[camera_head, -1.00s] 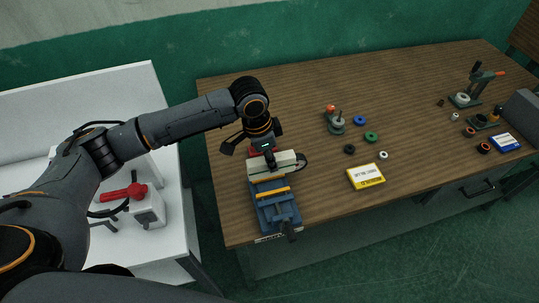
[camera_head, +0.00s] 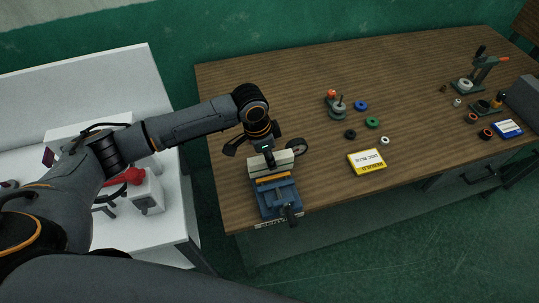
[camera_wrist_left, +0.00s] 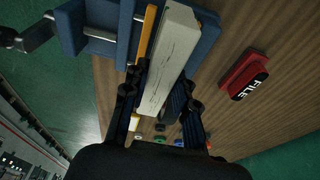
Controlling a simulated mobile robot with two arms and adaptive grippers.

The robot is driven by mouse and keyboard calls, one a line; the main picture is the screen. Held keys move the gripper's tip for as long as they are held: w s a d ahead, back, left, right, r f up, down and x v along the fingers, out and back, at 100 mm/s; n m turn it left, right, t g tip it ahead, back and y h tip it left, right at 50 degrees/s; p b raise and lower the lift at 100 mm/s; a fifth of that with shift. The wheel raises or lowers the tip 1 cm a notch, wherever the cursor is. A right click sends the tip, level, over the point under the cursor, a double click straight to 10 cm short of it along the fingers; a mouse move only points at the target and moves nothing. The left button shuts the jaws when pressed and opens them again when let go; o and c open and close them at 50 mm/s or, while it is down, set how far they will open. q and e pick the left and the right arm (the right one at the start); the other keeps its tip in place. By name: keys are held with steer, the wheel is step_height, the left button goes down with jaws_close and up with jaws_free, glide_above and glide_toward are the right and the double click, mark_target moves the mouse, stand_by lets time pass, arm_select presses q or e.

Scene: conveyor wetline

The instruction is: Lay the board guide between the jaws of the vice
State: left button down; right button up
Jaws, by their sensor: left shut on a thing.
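The board guide, a long cream bar (camera_head: 264,165), is held by my left gripper (camera_head: 268,158) at the back of the blue vice (camera_head: 277,200). In the left wrist view my left gripper (camera_wrist_left: 155,95) has its dark fingers on both sides of the cream bar (camera_wrist_left: 172,55). The bar lies lengthwise beside an orange strip (camera_wrist_left: 146,32) on the vice (camera_wrist_left: 98,22), with blue vice parts on both sides. Whether it rests down in the jaws or is just above them I cannot tell. My right gripper is out of view.
A red block labelled FILE (camera_wrist_left: 243,75) lies on the wooden bench (camera_head: 240,100) near the vice. A yellow-edged box (camera_head: 367,161) and several coloured rings lie to the right. A white bench (camera_head: 165,215) with a red-handled device stands left.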

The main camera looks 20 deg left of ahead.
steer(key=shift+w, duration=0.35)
arm_select(q)
steer(key=shift+f, duration=0.55)
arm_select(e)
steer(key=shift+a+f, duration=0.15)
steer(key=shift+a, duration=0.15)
arm_select(q)
steer(key=c, duration=1)
jaws_free()
steer(key=shift+r, duration=0.2)
steer(key=v, duration=1.1)
steer(key=shift+r, duration=0.3)
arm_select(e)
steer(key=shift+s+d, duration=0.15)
